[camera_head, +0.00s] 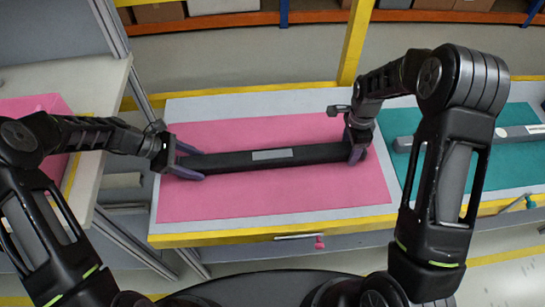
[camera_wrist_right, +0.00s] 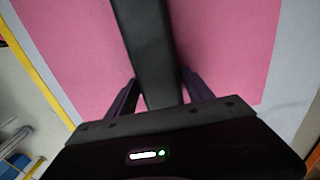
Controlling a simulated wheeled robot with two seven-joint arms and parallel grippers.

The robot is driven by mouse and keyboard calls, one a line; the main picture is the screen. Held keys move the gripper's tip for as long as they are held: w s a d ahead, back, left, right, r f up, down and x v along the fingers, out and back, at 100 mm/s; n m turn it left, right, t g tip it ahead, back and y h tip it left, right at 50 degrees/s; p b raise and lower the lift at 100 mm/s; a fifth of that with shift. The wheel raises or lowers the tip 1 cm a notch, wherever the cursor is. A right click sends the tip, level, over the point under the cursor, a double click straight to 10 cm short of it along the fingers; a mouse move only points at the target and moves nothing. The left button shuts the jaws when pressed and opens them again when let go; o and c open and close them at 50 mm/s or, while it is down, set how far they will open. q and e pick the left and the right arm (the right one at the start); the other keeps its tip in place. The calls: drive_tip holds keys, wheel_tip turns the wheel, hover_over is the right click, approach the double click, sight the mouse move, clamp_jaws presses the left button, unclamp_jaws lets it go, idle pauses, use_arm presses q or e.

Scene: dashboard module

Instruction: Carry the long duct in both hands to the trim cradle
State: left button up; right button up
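The long duct (camera_head: 225,161) is a black bar with a grey label, lying across the pink mat (camera_head: 270,202) on the middle table. My left gripper (camera_head: 189,163) is at its left end, with purple fingers spread on either side of it. My right gripper (camera_head: 357,152) is at the right end, pointing down. In the right wrist view, its fingers (camera_wrist_right: 161,95) stand either side of the duct (camera_wrist_right: 150,45), with pink mat showing in a gap, so it looks open. I cannot pick out the trim cradle for certain.
A teal mat (camera_head: 505,163) to the right carries a grey bar (camera_head: 480,137), partly behind my right arm. A side table (camera_head: 105,85) with pink material stands at the left. A yellow post (camera_head: 354,45) rises behind the middle table. Shelves with boxes line the back.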

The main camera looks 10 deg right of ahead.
use_arm(q)
clamp_jaws()
use_arm(e)
clamp_jaws()
